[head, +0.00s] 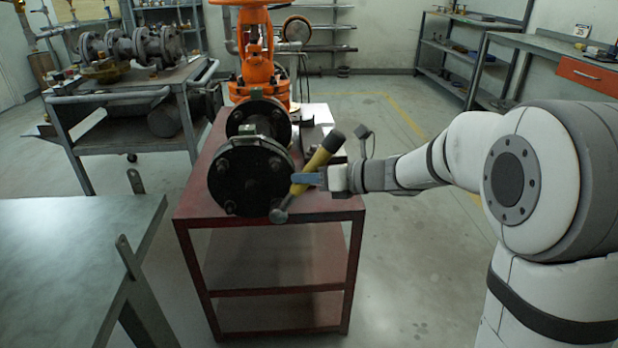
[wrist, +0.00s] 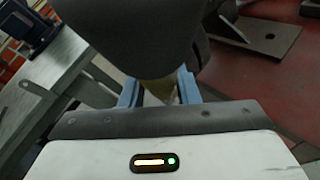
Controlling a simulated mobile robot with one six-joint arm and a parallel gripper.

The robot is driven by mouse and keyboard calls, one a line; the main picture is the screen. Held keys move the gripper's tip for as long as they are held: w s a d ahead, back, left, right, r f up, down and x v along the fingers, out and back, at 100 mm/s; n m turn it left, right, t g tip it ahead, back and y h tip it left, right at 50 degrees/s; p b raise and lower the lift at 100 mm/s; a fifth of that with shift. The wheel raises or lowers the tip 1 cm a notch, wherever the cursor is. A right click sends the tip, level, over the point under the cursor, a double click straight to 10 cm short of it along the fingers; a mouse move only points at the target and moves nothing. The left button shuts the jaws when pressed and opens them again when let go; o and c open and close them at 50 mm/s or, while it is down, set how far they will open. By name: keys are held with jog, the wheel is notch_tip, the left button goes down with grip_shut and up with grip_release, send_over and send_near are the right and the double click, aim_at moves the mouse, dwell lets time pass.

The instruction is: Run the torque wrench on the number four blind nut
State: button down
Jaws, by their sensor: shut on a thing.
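The orange and black gate valve (head: 255,75) stands on a red cart, its black blind flange (head: 245,180) facing me. Several nuts ring the flange; I cannot read any numbers, so I cannot tell which is number four. My gripper (head: 300,179) is at the flange's right side, shut on the torque wrench (head: 319,160) by its yellow handle. The wrench is tilted: its dark grip end points up right, its head (head: 279,215) down left by the flange's lower right edge. I cannot tell whether it touches a nut. In the wrist view, blue fingers flank the yellow handle (wrist: 157,92).
The red cart (head: 270,212) has open lower shelves. A steel table (head: 70,250) stands at the left front, with upright grey tabs near its edge. Another cart (head: 130,90) with pipe fittings is behind left. A bench with an orange drawer (head: 588,74) is at right. Floor right of the cart is clear.

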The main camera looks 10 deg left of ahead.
jog(key=shift+r, duration=0.15)
jog(key=shift+s+d+b, duration=0.25)
jog(key=shift+s+b, duration=0.25)
jog(key=shift+s, duration=0.55)
jog(key=shift+s+d+b, duration=0.25)
jog(key=shift+s+b, duration=0.2)
jog(key=shift+s, duration=0.6)
jog(key=shift+d, duration=0.1)
